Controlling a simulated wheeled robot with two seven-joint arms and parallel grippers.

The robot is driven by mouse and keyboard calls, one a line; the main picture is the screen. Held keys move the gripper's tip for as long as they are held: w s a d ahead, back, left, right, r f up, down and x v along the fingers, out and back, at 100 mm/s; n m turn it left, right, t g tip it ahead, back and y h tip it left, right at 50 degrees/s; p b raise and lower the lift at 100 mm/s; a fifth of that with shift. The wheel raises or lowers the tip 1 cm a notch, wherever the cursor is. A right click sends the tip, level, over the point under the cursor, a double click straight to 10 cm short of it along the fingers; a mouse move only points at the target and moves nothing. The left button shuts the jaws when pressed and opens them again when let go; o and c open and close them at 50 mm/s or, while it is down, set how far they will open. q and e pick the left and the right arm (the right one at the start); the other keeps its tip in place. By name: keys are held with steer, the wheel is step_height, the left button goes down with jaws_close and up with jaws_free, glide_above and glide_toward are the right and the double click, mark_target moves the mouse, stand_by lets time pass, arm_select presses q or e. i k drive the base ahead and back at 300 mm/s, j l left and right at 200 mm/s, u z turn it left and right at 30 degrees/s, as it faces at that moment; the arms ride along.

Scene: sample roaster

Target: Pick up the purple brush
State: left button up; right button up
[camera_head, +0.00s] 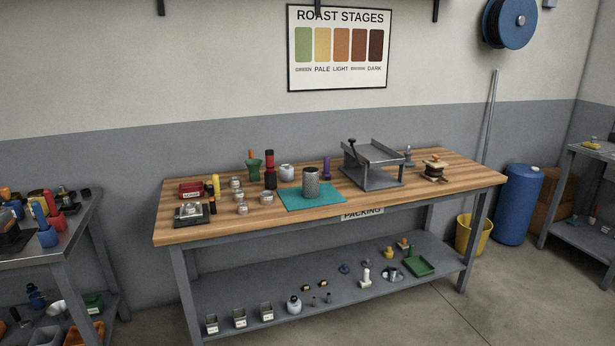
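A small upright purple object (327,167), which looks like the purple brush, stands toward the back of the wooden-topped workbench (225,228). It is behind the perforated metal cylinder (311,184) and left of the grey metal stand (372,166). It is too small to make out bristles. Neither of my grippers is in view.
A teal mat (297,202) lies under the cylinder. Jars (241,208), a black and red bottle (270,172) and a scale (190,215) crowd the left part. A yellow bucket (470,238) and a blue barrel (518,205) stand at the right.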

mark_target(325, 175)
steer(key=i+l+z, duration=0.1)
steer(key=i+z, duration=0.75)
steer(key=i, duration=0.2)
steer(key=i+l, duration=0.1)
steer(key=i, duration=0.3)
steer(key=i+l+u, duration=0.1)
steer(key=i, duration=0.25)
steer(key=i+l+u, duration=0.95)
steer(key=l+u, duration=0.2)
steer(key=i+l+u, duration=0.1)
steer(key=l, duration=0.2)
steer(key=i+l+u, duration=0.1)
steer(key=l, duration=0.25)
